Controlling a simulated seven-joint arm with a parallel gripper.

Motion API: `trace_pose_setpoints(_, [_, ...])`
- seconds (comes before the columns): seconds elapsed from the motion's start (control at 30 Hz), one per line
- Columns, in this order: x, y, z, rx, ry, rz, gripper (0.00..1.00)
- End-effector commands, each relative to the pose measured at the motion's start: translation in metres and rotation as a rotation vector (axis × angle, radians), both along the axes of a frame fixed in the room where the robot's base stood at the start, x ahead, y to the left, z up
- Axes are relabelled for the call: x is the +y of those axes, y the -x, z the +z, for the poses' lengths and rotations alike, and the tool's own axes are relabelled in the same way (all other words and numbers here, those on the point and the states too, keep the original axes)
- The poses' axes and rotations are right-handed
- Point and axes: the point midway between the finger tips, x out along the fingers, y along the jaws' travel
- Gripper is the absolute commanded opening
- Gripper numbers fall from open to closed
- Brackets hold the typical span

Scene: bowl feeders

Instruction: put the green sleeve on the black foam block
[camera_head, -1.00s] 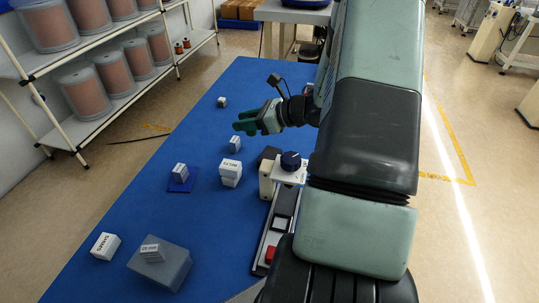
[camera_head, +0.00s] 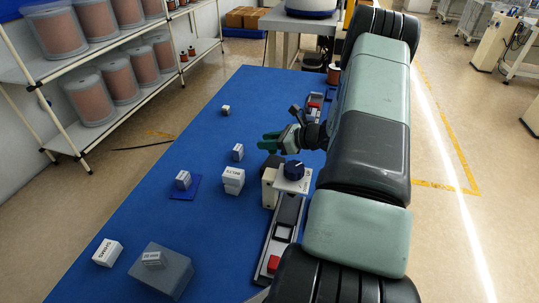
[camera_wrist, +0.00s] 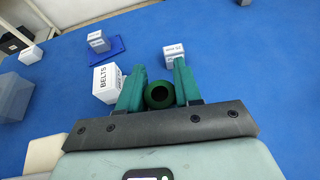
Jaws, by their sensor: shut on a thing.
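The green sleeve (camera_wrist: 158,94) shows in the wrist view as a dark green ring with a round opening, between the two green fingers. My gripper (camera_wrist: 158,88) is shut on it; a narrow gap shows in places around the ring. In the head view my gripper (camera_head: 270,143) is above the blue table, left of my arm, and I cannot pick out the sleeve from the fingers. A dark block (camera_head: 272,161) stands just below the gripper in that picture, beside a beige unit with a dark blue knob. It may be the black foam block, but I cannot tell.
The white BELTS box (camera_head: 233,180) and a small labelled box (camera_head: 237,152) stand left of the gripper. Another small box sits on a blue pad (camera_head: 186,187). A grey block (camera_head: 162,270) and a white box (camera_head: 107,253) are nearer. The left-middle table is mostly clear.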

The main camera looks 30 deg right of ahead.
Motion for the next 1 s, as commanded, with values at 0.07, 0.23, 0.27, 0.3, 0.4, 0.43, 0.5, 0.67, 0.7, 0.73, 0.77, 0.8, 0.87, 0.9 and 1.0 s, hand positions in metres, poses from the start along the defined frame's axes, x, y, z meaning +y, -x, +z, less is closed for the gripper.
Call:
trace_pose_setpoints(0.07, [0.0, 0.0, -0.009, 0.001, -0.001, 0.0, 0.06])
trace_pose_setpoints(0.23, [0.0, 0.0, -0.022, 0.001, -0.001, 0.0, 0.06])
trace_pose_setpoints(0.27, [0.0, 0.0, -0.026, 0.001, -0.001, -0.001, 0.06])
trace_pose_setpoints(0.3, [0.0, 0.0, -0.032, 0.001, -0.001, -0.001, 0.06])
trace_pose_setpoints(0.4, [0.0, 0.0, -0.046, 0.002, 0.0, 0.001, 0.06])
trace_pose_setpoints(0.43, [0.0, 0.0, -0.049, 0.001, -0.001, 0.001, 0.06])
trace_pose_setpoints(0.5, [0.0, 0.0, -0.05, -0.001, 0.001, 0.0, 0.06])
trace_pose_setpoints(0.67, [0.0, 0.0, -0.049, -0.001, 0.001, 0.0, 0.06])
trace_pose_setpoints(0.7, [0.0, 0.0, -0.049, -0.001, 0.001, 0.0, 0.06])
trace_pose_setpoints(0.73, [0.0, 0.0, -0.05, -0.001, 0.001, 0.0, 0.06])
trace_pose_setpoints(0.77, [0.0, 0.0, -0.051, -0.001, 0.001, 0.0, 0.06])
trace_pose_setpoints(0.8, [0.0, 0.0, -0.053, -0.001, 0.001, -0.001, 0.06])
trace_pose_setpoints(0.87, [0.0, 0.0, -0.052, -0.001, 0.001, -0.001, 0.41])
trace_pose_setpoints(0.9, [0.0, 0.0, -0.052, -0.001, 0.001, -0.001, 0.48])
trace_pose_setpoints(1.0, [0.0, 0.0, -0.052, -0.001, 0.001, -0.001, 0.59])
